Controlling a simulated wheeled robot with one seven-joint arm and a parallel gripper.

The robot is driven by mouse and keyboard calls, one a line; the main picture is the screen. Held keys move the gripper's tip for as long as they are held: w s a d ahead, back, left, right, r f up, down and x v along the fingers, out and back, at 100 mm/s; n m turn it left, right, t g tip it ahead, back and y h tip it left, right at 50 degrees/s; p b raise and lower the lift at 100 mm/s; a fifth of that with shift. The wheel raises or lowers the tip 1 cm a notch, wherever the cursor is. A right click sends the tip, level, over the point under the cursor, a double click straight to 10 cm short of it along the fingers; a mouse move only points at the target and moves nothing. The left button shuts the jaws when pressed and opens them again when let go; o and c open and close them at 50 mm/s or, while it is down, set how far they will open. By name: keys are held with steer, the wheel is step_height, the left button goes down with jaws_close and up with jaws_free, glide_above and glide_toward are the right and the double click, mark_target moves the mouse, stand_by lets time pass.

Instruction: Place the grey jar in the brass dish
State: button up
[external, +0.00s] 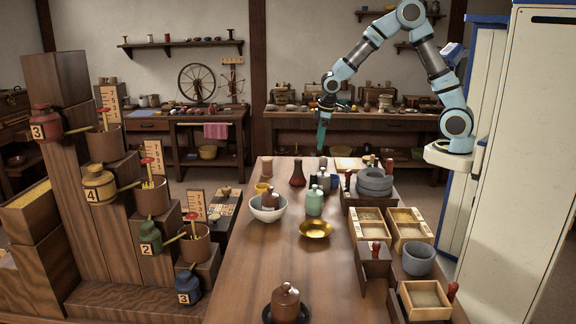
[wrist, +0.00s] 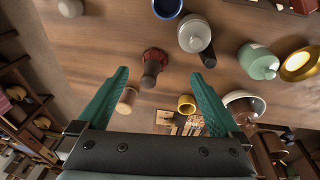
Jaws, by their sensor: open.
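The grey jar (wrist: 193,36) has a pale domed lid and stands on the wooden table. In the external view it stands behind the green jar (external: 314,204), partly hidden. The brass dish (external: 316,230) is a shallow, shiny round dish in front of the green jar; in the wrist view it shows at the right edge (wrist: 300,64). My gripper (external: 322,150) hangs over the far end of the table with its green fingers pointing down. In the wrist view the jar lies beyond the fingers (wrist: 160,82).
A dark red bottle (wrist: 152,66), a yellow cup (wrist: 187,104) and a blue cup (wrist: 167,7) stand near the grey jar. A white bowl (external: 267,212) is left of the green jar. Sand-filled boxes (external: 368,227) line the right side.

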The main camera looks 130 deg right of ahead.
mark_target(323, 171)
steer(key=w+a+r+y, duration=0.1)
steer(key=w+a+y, duration=0.1)
steer(key=a, duration=0.2)
steer(key=f, duration=0.3)
steer(key=f+p, duration=0.1)
steer(key=f, duration=0.5)
steer(key=shift+a+f, duration=0.2)
steer(key=shift+a, duration=0.05)
steer(key=shift+w+f+p, duration=0.2)
steer(key=shift+f+p, duration=0.85)
steer(key=shift+f, duration=2.1)
steer(key=shift+c, duration=0.2)
jaws_close()
steer(key=shift+r, duration=0.1)
